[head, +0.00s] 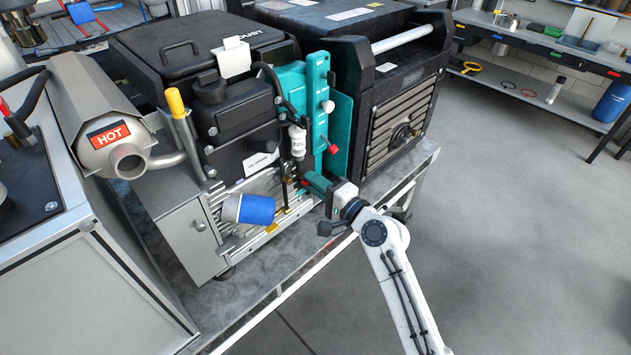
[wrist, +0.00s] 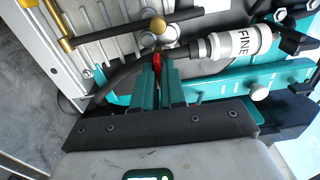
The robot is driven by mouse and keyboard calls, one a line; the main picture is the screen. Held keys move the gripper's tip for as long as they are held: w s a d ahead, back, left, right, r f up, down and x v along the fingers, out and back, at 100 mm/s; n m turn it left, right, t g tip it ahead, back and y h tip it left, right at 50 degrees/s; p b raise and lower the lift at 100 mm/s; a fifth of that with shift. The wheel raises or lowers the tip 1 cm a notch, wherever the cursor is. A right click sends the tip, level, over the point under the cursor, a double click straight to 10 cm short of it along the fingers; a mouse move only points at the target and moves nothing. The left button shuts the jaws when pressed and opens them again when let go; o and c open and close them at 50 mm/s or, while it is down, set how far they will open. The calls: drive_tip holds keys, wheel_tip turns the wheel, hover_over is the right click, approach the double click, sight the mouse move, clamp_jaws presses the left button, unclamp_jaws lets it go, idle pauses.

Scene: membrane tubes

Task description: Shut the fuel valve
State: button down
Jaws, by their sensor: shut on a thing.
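My gripper (head: 312,182) reaches the front of the machine from the right, its teal fingers pointing at the brass and pipe fittings. In the wrist view my gripper (wrist: 160,70) is shut on a small red lever (wrist: 156,57), which I take as the fuel valve's handle. The lever stands between the two fingertips, mostly hidden by them. Just beyond it is a round metal fitting (wrist: 150,40) with brass pipe ends (wrist: 157,24). In the head view the valve is small and partly covered by my fingers; whether it is open or shut cannot be told.
A white cylinder marked FINE (wrist: 237,43) lies close beside the lever. A teal panel (head: 316,100) with a red knob (head: 332,149) rises above my gripper. A blue filter (head: 256,209) is left of it, and a muffler marked HOT (head: 100,115) farther left. The floor at right is clear.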

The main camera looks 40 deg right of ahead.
drive_tip(key=shift+f, duration=0.1)
drive_tip(key=c, duration=1.3)
unclamp_jaws()
drive_tip(key=shift+o, duration=0.2)
drive_tip(key=s+b, duration=0.2)
drive_tip(key=s, duration=0.9)
drive_tip(key=shift+d+b, duration=0.2)
drive_tip(key=shift+b, duration=0.15)
drive_tip(key=shift+w, duration=0.1)
